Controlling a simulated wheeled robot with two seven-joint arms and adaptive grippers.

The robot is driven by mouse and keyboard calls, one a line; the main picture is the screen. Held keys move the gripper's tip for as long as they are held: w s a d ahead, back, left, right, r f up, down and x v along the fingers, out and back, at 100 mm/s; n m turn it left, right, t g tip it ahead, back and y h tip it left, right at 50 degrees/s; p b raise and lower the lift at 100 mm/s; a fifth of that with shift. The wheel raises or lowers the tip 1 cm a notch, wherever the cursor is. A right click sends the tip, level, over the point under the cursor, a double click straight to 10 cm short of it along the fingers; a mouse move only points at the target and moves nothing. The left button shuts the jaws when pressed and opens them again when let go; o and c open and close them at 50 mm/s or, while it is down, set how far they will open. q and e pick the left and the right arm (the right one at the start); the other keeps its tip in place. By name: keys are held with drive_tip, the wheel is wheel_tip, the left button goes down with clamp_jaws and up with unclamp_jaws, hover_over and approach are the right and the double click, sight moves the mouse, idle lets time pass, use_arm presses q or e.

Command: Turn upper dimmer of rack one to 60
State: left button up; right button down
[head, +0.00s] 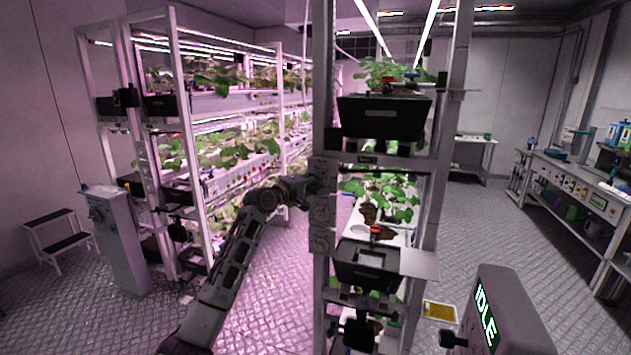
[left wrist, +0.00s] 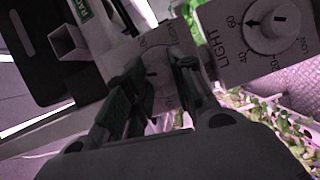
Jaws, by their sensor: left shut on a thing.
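My left gripper (left wrist: 158,72) has its two fingers around a dimmer knob (left wrist: 152,76) on a grey plate, shut on it. The fingers hide much of that dial, so its setting is hard to read. To the right in the left wrist view, a second round knob (left wrist: 272,26) sits on a plate marked LIGHT, and its black pointer aims toward 60. In the head view, the left gripper (head: 314,186) reaches the narrow grey control column (head: 322,212) on the front post of the near rack (head: 450,100). My right gripper is not in view.
A black bin (head: 383,118) sits high on the near rack and another black bin (head: 366,264) sits lower. A second rack stands left across a purple-lit aisle. A grey box reading IDLE (head: 495,315) stands at front right. The right floor is mostly clear.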

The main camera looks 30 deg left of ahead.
use_arm(q)
drive_tip(key=shift+m+g, duration=0.3)
drive_tip(key=shift+m, duration=0.5)
drive_tip(key=shift+d+f, duration=0.1)
drive_tip(key=o, duration=1.1)
drive_tip(key=shift+c, duration=0.2)
drive_tip(key=shift+s, duration=0.1)
drive_tip(key=s+a+r, duration=0.1)
drive_tip(key=s, duration=1)
drive_tip(key=shift+s+a+r, duration=0.15)
drive_tip(key=shift+s+a, duration=0.15)
drive_tip(key=shift+a, duration=0.1)
